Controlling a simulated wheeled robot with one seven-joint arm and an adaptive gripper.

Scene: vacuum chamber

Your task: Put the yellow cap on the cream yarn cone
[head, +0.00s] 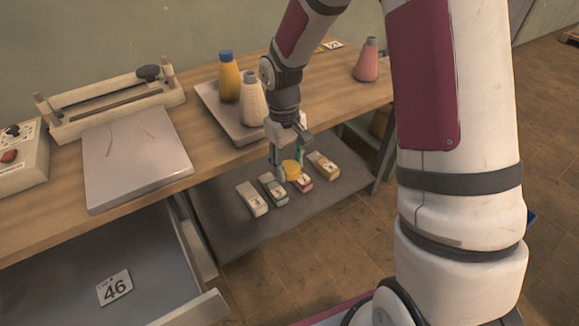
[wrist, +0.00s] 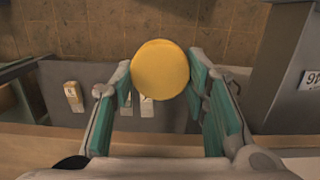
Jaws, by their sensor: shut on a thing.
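My gripper (head: 287,166) is shut on the yellow cap (head: 292,170) and holds it in the air in front of the table's front edge, above the lower shelf. In the wrist view the cap (wrist: 160,69) is a round yellow disc between the green-padded fingers (wrist: 161,82). The cream yarn cone (head: 251,101) stands upright on the grey tray, behind and to the left of my gripper, with no cap visible on its top. The cone does not show in the wrist view.
A yellow cone with a blue cap (head: 229,78) stands beside the cream cone on the tray (head: 208,99). A pink cone (head: 368,60) stands at the right. A grey slab (head: 136,160) lies on the left of the table. An open drawer (head: 80,275) juts out below. Several small labelled blocks (head: 252,199) lie on the lower shelf.

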